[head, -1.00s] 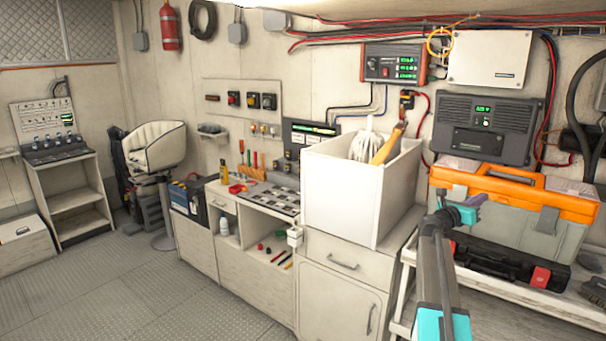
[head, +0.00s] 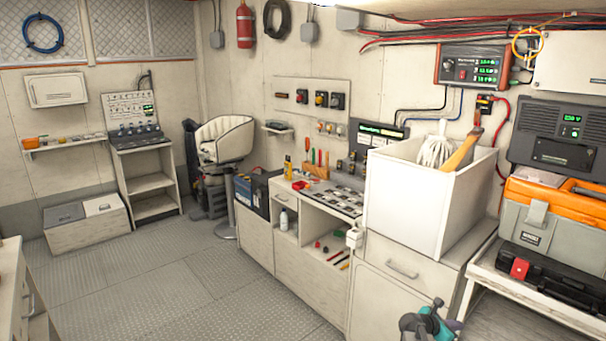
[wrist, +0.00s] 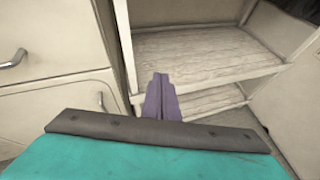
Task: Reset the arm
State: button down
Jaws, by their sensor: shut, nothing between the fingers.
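My arm shows at the bottom right of the head view, with its teal and dark wrist (head: 430,322) low in front of the white cabinet. In the wrist view my gripper (wrist: 161,80) points forward with its purple fingers together and nothing between them. Beyond the fingers is an open shelf unit (wrist: 205,55) with wooden boards. The fingers appear apart from it. The rest of my arm is below the head picture.
A cabinet with handles (wrist: 50,50) is at the left of the wrist view. A white bin (head: 415,200) with a mop stands on the counter. An orange-lidded toolbox (head: 545,215) and a black case (head: 540,280) sit on the right bench. The metal floor (head: 170,275) at left is clear.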

jog(key=s+a+f+m+g+y, duration=0.4)
jog(key=s+a+f+m+y, duration=0.15)
jog(key=s+a+f, duration=1.7)
jog(key=s+a+f+m+g+y, duration=0.2)
jog(key=s+a+m, duration=0.5)
jog(key=s, duration=0.4)
jog(key=s+a+f+m+g+y, duration=0.2)
jog(key=s+a+m+g+y, duration=0.2)
jog(key=s+a+m, duration=0.4)
jog(key=shift+s+f+m, duration=0.3)
jog(key=shift+s+m, duration=0.15)
jog(key=shift+s, duration=0.95)
jog(key=shift+y, duration=0.25)
